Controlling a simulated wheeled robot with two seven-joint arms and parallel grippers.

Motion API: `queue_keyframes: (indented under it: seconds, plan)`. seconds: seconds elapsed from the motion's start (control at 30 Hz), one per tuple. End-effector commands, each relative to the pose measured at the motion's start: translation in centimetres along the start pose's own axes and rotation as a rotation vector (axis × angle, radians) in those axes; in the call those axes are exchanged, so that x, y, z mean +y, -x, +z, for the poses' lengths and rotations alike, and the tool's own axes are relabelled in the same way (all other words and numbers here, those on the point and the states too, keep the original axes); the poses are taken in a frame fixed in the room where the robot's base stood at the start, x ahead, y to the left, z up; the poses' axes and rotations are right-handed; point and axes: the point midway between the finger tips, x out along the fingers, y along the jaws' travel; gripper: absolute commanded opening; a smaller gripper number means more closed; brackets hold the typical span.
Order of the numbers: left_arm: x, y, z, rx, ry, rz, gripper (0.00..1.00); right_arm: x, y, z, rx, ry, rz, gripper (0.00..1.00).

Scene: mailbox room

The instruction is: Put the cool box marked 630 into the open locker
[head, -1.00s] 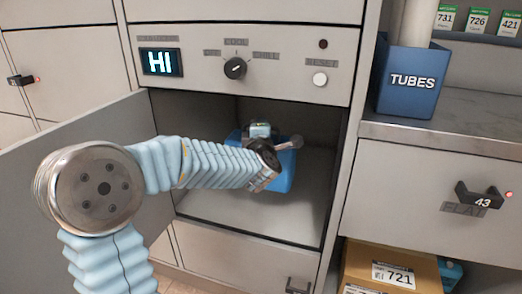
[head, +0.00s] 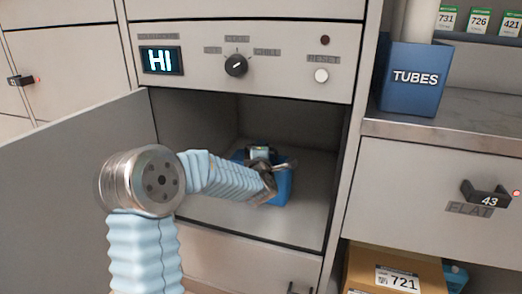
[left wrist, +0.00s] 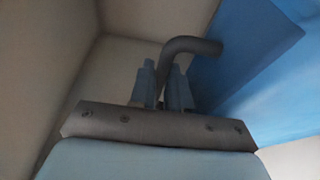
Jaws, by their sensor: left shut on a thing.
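The blue cool box (head: 284,187) is inside the open locker (head: 312,215), near the locker floor. Whether it rests on the floor is hard to tell. My left arm covers much of its front, and I cannot read its mark. My left gripper (head: 268,178) is at the box's top front. In the left wrist view, the gripper's fingers (left wrist: 165,84) are shut on the grey bent handle (left wrist: 192,46), with the blue box side (left wrist: 245,60) to the right. My right gripper is not in view.
The locker door (head: 60,185) stands open to the left. Above is a panel with a display reading HI (head: 161,61) and a knob (head: 236,65). At right are a blue TUBES bin (head: 412,85), a drawer handle marked 43 (head: 487,194), and a box marked 721 (head: 395,276) below.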

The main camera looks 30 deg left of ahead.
Motion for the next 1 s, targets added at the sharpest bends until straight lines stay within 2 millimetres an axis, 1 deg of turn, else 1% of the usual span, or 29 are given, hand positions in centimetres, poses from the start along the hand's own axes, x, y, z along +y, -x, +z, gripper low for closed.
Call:
queue_keyframes:
  seconds: [0.07,0.27,0.3,0.43,0.67,0.8,0.87,0.97,1.0]
  plan:
    - [0.3,0.0,0.0,0.0,0.001,0.005,0.0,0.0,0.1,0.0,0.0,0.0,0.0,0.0]
    - [-0.1,0.0,0.0,0.0,0.001,0.005,0.0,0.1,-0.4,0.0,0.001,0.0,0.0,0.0]
    - [-0.1,0.0,0.0,0.0,0.0,0.0,0.23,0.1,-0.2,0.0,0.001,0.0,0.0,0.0]
    - [-0.1,0.0,0.0,0.0,0.0,0.0,0.42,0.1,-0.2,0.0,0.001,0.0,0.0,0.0]
    - [-0.1,0.0,0.0,0.0,0.0,0.0,0.42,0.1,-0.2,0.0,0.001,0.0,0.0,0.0]
    - [0.3,0.2,0.0,-0.001,0.0,-0.001,0.42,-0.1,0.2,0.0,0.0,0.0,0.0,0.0]
    - [0.1,1.1,0.1,-0.002,0.0,-0.001,0.42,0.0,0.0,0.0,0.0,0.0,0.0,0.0]
    - [0.1,3.2,0.0,-0.002,0.001,-0.001,0.42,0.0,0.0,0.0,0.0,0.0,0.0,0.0]
    - [0.2,4.2,0.1,-0.002,0.001,0.0,0.42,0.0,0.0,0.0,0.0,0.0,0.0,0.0]
